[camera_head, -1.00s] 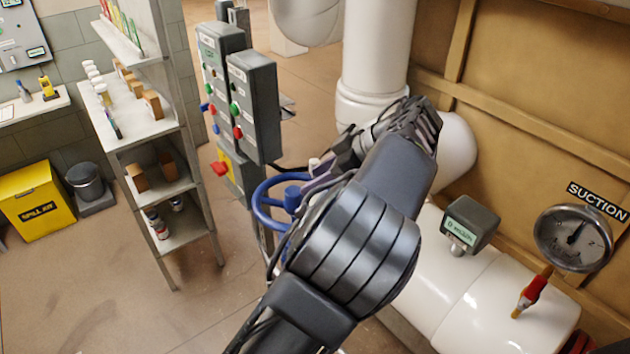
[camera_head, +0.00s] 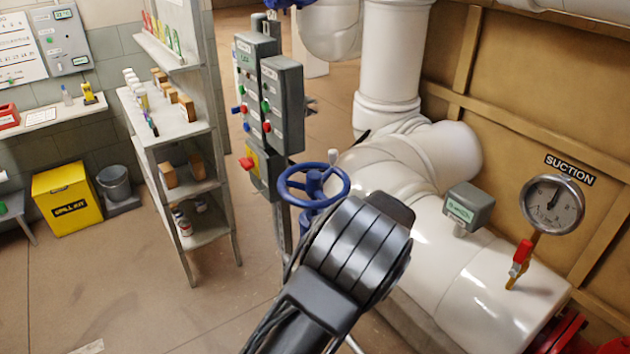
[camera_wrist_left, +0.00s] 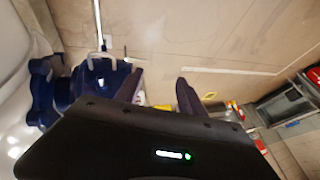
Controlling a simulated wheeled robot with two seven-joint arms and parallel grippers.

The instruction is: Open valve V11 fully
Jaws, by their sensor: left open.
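A blue valve handwheel (camera_head: 314,184) with spokes, a hub and a small pale knob on its rim stands beside the white pipe in the head view. No V11 label is readable on it. My dark arm (camera_head: 358,255) comes up from the bottom and covers the space just below and right of the wheel. The gripper itself is hidden in that view. In the left wrist view my left gripper (camera_wrist_left: 159,90) is open, with nothing seen between its fingers. Dark blue valve parts (camera_wrist_left: 88,82) are left of the fingers; contact cannot be told. My right gripper is not in view.
White pipes (camera_head: 392,50) fill the middle and right. A suction gauge (camera_head: 553,204) and a small display box (camera_head: 468,206) sit on them. Grey control boxes (camera_head: 282,105) stand behind the wheel. A shelf (camera_head: 178,130) and yellow bin (camera_head: 67,198) are left. Floor at lower left is clear.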

